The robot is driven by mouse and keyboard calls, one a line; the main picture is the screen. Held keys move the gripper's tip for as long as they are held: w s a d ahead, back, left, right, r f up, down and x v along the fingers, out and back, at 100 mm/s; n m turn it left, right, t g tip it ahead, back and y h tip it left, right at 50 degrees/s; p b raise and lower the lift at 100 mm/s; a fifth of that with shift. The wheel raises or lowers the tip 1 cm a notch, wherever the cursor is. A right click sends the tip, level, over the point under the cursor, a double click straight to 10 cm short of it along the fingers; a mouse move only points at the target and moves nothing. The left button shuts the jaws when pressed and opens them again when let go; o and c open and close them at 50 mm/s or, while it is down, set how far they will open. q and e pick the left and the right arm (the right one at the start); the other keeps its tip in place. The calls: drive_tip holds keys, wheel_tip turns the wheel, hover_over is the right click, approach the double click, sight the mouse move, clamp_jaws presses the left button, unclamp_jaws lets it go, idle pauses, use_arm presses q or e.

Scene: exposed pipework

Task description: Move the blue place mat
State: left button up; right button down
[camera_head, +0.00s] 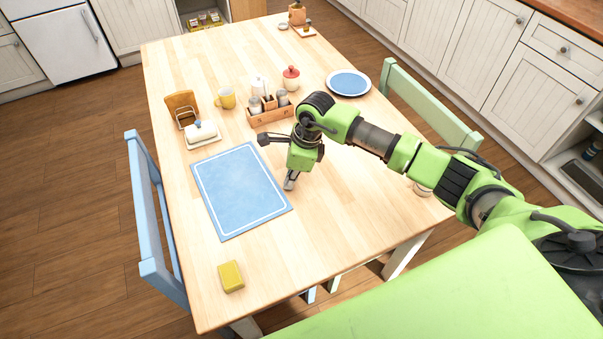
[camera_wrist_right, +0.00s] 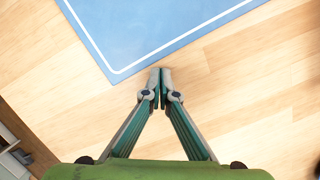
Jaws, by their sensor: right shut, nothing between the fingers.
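The blue place mat (camera_head: 240,190) with a white border line lies flat on the left half of the wooden table. My right gripper (camera_head: 289,184) points down just beside the mat's right edge, and its fingers are together with nothing between them. In the right wrist view, a corner of the mat (camera_wrist_right: 140,28) lies just beyond the closed fingertips (camera_wrist_right: 160,75). I cannot tell whether the fingertips touch the table. My left gripper is not in view.
A yellow sponge-like block (camera_head: 231,276) lies near the table's front. A butter dish (camera_head: 202,133), yellow mug (camera_head: 226,98), wooden caddy (camera_head: 270,113), red-lidded jar (camera_head: 291,78) and blue plate (camera_head: 348,83) stand beyond the mat. A blue chair (camera_head: 153,220) stands left, a green chair (camera_head: 430,105) right.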

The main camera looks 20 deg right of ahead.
sight(274, 186)
drive_tip(key=shift+w+a, duration=0.25)
drive_tip(key=shift+a, duration=0.1)
drive_tip(key=shift+w+a+f+b, duration=0.1)
drive_tip(key=shift+w+a+b, duration=0.05)
drive_tip(key=shift+a+b, duration=0.25)
drive_tip(key=shift+w+a+b, duration=0.45)
drive_tip(key=shift+a+b, duration=0.2)
drive_tip(key=shift+a, duration=0.2)
